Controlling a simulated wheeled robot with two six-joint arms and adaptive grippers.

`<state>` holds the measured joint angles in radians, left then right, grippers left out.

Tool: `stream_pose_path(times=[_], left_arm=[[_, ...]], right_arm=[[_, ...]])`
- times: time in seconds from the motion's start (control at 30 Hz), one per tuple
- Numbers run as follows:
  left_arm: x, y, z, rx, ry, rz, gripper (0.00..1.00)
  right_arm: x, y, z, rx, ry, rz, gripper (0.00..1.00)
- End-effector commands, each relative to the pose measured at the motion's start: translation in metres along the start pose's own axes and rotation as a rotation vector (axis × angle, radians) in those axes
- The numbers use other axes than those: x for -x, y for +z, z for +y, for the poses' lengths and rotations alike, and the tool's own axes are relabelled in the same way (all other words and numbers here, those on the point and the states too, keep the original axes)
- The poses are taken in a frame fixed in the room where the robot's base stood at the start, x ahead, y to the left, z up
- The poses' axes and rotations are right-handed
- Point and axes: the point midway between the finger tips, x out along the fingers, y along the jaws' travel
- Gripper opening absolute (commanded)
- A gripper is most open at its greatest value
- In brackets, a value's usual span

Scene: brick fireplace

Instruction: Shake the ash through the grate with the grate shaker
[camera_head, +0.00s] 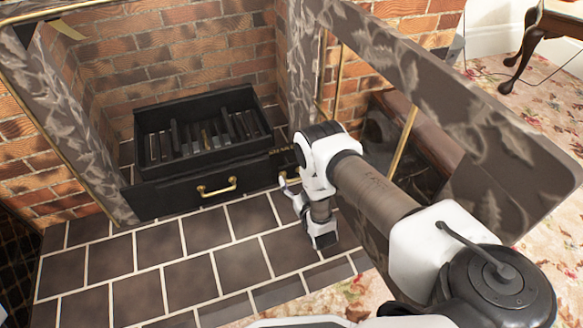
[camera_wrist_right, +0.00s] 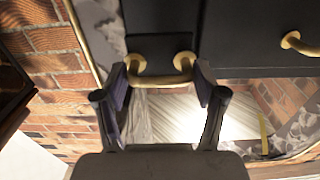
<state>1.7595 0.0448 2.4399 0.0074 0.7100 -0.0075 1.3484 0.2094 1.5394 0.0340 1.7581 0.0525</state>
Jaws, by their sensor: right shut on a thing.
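The grate shaker shows in the right wrist view as a small dark front with a brass handle (camera_wrist_right: 160,80), beside a larger dark drawer front (camera_wrist_right: 250,30). My right gripper (camera_wrist_right: 161,88) has one finger at each end of this handle and is shut on it. In the head view my right gripper (camera_head: 287,184) is low at the right end of the black grate box, and my own arm hides most of the shaker. The open-topped black grate (camera_head: 165,172) holds several dark bars; ash cannot be made out. My left gripper is out of view.
The drawer below the grate has its own brass handle (camera_head: 217,188). Brick walls (camera_head: 170,60) and a grey marble surround (camera_head: 70,110) enclose the firebox. The dark tiled hearth (camera_head: 190,250) in front is clear. A flowered carpet (camera_head: 545,110) lies to the right.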

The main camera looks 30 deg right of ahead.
Motion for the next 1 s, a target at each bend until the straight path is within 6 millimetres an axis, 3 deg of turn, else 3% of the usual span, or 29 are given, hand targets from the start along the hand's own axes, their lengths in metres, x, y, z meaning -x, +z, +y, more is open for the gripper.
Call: stream_pose_path(times=[0.2, 0.23, 0.27, 0.63, 1.0], left_arm=[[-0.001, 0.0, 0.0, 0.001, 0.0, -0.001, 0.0], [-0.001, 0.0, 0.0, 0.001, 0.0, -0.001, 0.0], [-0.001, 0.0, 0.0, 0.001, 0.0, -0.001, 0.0], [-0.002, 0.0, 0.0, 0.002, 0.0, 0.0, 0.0], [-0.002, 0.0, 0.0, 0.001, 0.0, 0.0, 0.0]], right_arm=[[0.004, 0.003, -0.001, 0.001, -0.003, -0.005, 0.08], [0.004, 0.004, -0.001, 0.001, -0.004, -0.006, 0.77], [0.005, 0.004, -0.001, 0.001, -0.004, -0.006, 0.87], [0.006, 0.003, -0.001, 0.001, -0.002, -0.005, 0.87], [0.071, 0.004, 0.0, 0.0, -0.002, -0.008, 0.87]])
